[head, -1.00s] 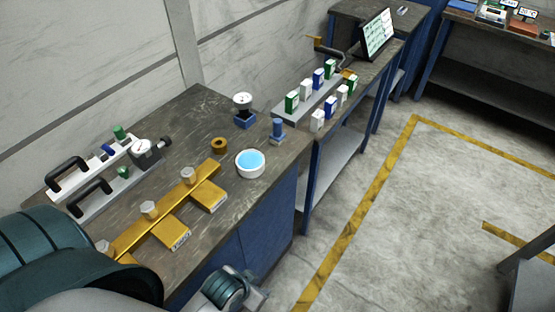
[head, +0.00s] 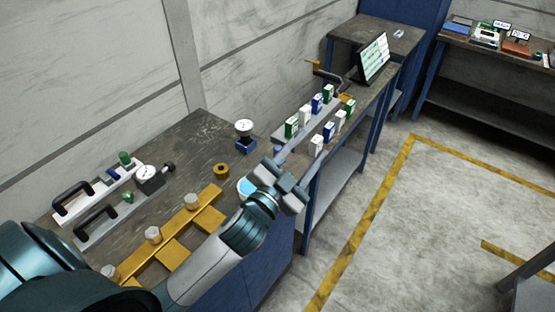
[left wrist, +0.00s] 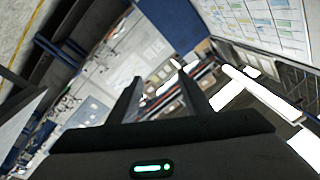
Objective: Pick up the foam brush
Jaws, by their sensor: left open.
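I cannot make out a foam brush for certain in either view. A small blue upright piece (head: 279,151) at the bench's right end is mostly hidden behind my left gripper. That view looks out into the room and shows no bench object near the fingers. My right gripper is not in view.
The dark bench (head: 190,135) holds a gold bracket with knobs (head: 180,222), a brass ring (head: 221,171), a gauge on a blue base (head: 244,134) and black-handled plates (head: 95,215). A rack of small boxes (head: 316,125) and a screen (head: 374,57) stand beyond.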

